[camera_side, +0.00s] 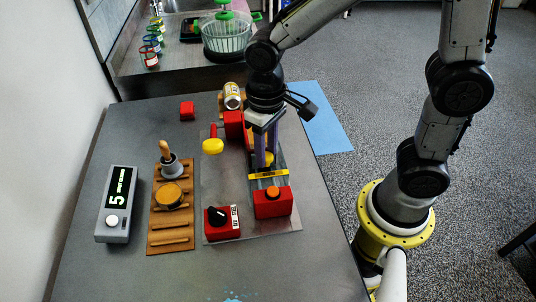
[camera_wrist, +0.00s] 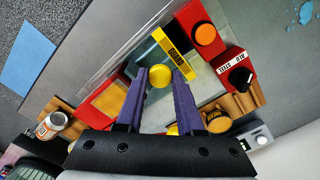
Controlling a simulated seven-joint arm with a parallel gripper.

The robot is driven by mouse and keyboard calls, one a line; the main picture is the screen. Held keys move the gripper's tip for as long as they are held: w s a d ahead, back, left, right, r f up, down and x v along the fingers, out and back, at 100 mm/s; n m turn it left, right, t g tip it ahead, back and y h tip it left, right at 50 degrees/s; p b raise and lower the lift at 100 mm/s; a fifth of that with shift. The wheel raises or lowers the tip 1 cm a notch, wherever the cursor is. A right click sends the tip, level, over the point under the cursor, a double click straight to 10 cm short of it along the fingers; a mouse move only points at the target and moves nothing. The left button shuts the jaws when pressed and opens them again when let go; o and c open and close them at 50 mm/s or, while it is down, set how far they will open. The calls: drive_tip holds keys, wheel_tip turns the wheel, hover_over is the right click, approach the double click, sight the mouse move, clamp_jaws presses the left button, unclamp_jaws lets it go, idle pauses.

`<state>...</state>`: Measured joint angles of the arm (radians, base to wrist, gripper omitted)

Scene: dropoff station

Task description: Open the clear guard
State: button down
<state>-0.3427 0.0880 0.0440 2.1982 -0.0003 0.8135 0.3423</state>
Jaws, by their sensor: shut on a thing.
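The clear guard shows mainly by its yellow strip, lettered GUARD in the wrist view (camera_wrist: 174,49); the strip also shows in the side view (camera_side: 268,175), just behind the red box with the orange button (camera_side: 272,203). The see-through panel itself is hard to make out, and I cannot tell its tilt. My gripper (camera_side: 264,165) points down with its purple fingers right behind the strip. In the wrist view the fingers (camera_wrist: 161,70) are on both sides of a round yellow knob (camera_wrist: 160,77) and shut on it. Whether the knob belongs to the guard is unclear.
A red box with a black dial (camera_side: 221,222) stands at the front left of the plate. A yellow-ended red lever (camera_side: 213,146) and a tall red block (camera_side: 234,124) stand left of my gripper. A wooden rack (camera_side: 170,235) and a grey display (camera_side: 117,205) are further left.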

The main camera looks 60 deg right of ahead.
drive_tip(key=w+d, duration=0.6)
drive_tip(key=shift+w+d+r, duration=0.1)
drive_tip(key=shift+w+d, duration=0.1)
drive_tip(key=shift+w, duration=0.1)
drive_tip(key=c, duration=0.5)
unclamp_jaws()
drive_tip(key=shift+r, duration=6.9)
